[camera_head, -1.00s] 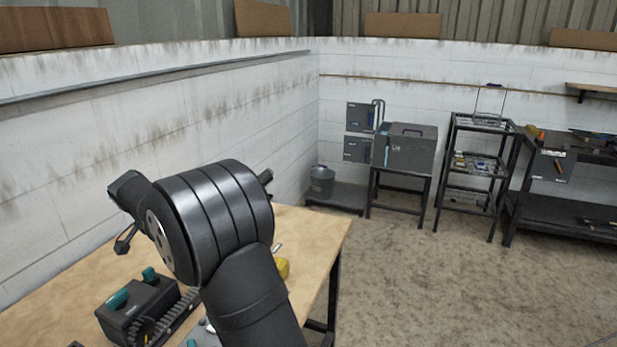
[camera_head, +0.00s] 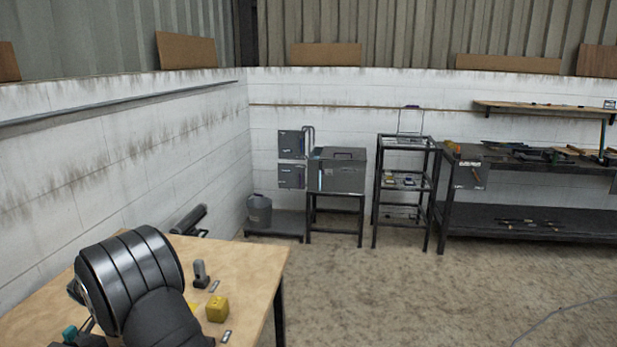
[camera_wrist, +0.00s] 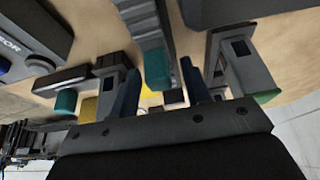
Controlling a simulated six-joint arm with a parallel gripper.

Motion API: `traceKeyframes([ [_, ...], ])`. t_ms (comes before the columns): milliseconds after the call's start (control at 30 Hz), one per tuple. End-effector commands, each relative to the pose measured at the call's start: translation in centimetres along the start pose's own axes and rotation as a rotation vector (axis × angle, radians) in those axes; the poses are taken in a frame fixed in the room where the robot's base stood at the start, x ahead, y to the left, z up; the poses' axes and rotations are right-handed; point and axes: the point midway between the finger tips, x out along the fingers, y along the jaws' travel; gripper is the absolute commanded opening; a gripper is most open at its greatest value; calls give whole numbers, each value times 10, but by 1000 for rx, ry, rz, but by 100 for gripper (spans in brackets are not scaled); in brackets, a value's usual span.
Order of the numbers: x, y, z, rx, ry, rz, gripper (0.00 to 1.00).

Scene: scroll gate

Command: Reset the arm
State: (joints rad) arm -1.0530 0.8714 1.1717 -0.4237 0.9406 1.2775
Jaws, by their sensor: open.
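My arm (camera_head: 130,280) stands over the wooden table (camera_head: 250,262) at the lower left of the head view. In the wrist view my gripper (camera_wrist: 160,66) shows two dark blue fingers spread apart, with nothing clearly held between them. A toothed grey bar with a teal end (camera_wrist: 157,70) shows behind the gap; I cannot tell how far from the fingers it is. In the head view the bulky arm joint hides part of the tabletop, and a dark shape at the far table edge is unclear.
A yellow block (camera_head: 217,309) and a small grey upright piece (camera_head: 200,274) are on the table. The wrist view shows a grey block (camera_wrist: 238,65) and a dark lettered box (camera_wrist: 35,35). A bucket (camera_head: 259,213), rack (camera_head: 405,185) and workbench (camera_head: 530,215) stand beyond open floor.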

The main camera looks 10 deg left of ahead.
Motion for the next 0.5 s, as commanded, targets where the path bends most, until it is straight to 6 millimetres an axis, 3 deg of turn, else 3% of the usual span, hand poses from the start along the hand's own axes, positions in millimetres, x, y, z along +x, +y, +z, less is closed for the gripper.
traceKeyframes([
  [500, -8, 0, 2, 0, 1, -1, 44],
])
